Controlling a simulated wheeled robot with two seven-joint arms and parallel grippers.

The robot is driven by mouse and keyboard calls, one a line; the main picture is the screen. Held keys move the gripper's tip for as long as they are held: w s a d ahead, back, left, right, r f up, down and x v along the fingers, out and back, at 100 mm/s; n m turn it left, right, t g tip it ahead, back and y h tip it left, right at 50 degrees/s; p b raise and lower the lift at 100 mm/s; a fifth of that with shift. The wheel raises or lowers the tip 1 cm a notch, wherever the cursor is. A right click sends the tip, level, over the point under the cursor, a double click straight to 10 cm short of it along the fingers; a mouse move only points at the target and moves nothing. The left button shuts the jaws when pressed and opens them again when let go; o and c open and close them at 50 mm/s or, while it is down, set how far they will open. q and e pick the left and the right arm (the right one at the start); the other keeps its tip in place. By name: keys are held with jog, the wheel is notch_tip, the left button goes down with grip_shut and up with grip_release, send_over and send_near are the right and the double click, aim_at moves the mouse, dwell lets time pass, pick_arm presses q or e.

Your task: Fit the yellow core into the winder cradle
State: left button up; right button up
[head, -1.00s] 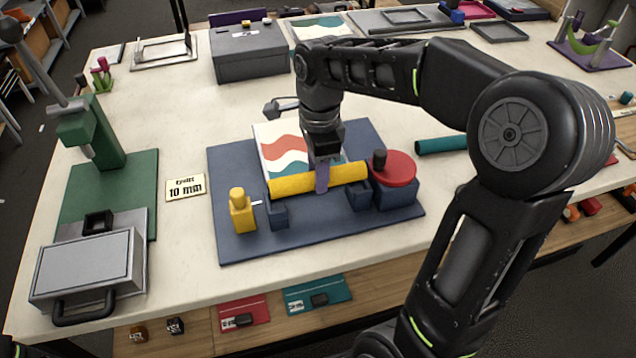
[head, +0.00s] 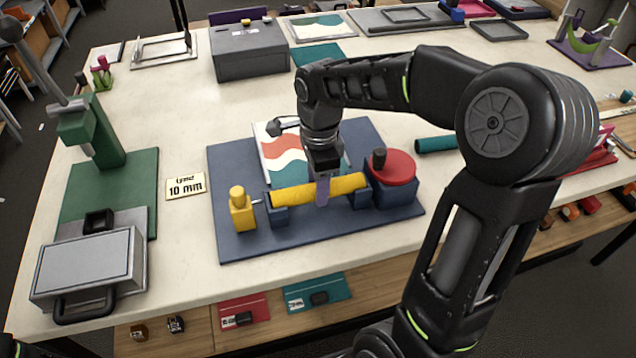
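The yellow core (head: 290,196) lies level across the winder cradle, between its left dark blue block (head: 278,215) and its right block (head: 361,197). Its ends are at the notched tops of both blocks; the exact contact is too small to tell. My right gripper (head: 322,190) comes down from above at the core's middle. One purple-grey finger shows in front of the core, and the gripper appears shut on it; the far finger is hidden. The red knob disc (head: 394,168) is right of the cradle, the yellow end post (head: 241,210) left. My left gripper is out of view.
A patterned film sheet (head: 283,150) lies behind the core on the blue winder base (head: 240,247). A "10 mm" card (head: 186,187) and a green press (head: 110,180) stand left. A teal roll (head: 437,144) lies right.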

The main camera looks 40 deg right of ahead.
jog(key=shift+o, duration=1.2)
notch_tip(320, 180, up, 12)
jog(key=shift+r, duration=0.2)
jog(key=shift+d, duration=0.1)
